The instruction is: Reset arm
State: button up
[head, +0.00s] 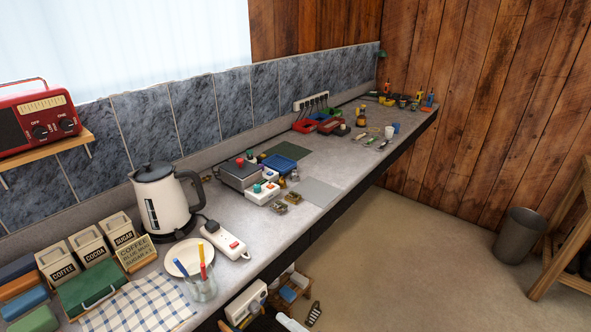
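My gripper does not show clearly in the head view. A pale rounded shape (291,323) is cut off by the bottom edge; I cannot tell what it is. The long grey counter (237,211) runs from the lower left to the far wall. A cream kettle (163,204) with a dark lid and handle stands upright on it.
A white power strip (225,240), white plate (182,258), glass with pens (203,287) and checked cloth (140,308) lie near the front. Control boxes (240,173) and small items stand farther back. The floor (400,240) is open towards a grey bin (517,236).

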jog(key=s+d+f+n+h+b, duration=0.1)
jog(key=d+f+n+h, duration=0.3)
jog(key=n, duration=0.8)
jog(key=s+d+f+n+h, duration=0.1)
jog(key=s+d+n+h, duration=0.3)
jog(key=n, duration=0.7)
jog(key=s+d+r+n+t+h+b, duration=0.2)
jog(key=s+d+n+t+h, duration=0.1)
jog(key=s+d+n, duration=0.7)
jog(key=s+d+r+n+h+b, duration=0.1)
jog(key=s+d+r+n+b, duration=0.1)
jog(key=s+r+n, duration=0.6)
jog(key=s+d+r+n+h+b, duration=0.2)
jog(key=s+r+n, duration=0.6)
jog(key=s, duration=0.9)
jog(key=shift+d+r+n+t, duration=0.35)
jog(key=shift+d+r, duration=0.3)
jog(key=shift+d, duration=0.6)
